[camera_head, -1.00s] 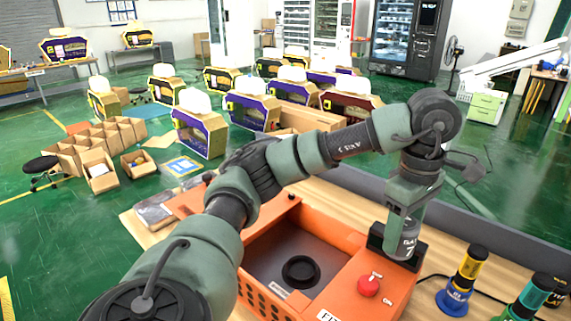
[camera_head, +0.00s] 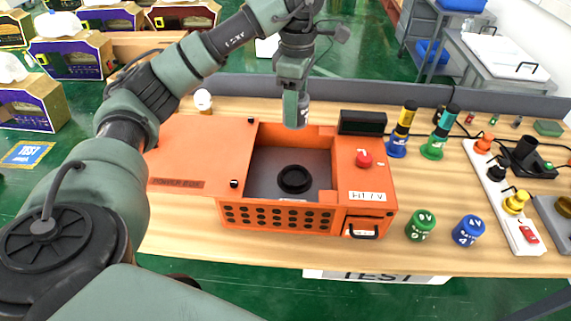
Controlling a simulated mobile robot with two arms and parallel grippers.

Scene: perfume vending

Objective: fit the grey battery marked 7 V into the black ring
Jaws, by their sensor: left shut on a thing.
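My left gripper (camera_head: 297,108) is shut on the grey battery (camera_head: 303,110), which hangs upright at the back of the orange box (camera_head: 275,219). A finger covers part of the battery, and its marking is too small to read. The black ring (camera_head: 295,180) lies flat on the grey floor inside the open box. The battery appears above and behind the ring in the picture, apart from it. My right gripper is not in view.
The box has an open lid (camera_head: 197,150) at left, a red knob (camera_head: 364,159) and a black block (camera_head: 362,123) behind. Yellow (camera_head: 404,118) and teal (camera_head: 446,121) batteries stand at right. Green (camera_head: 420,225) and blue (camera_head: 467,230) cylinders are in front. A white strip (camera_head: 503,195) lies further right.

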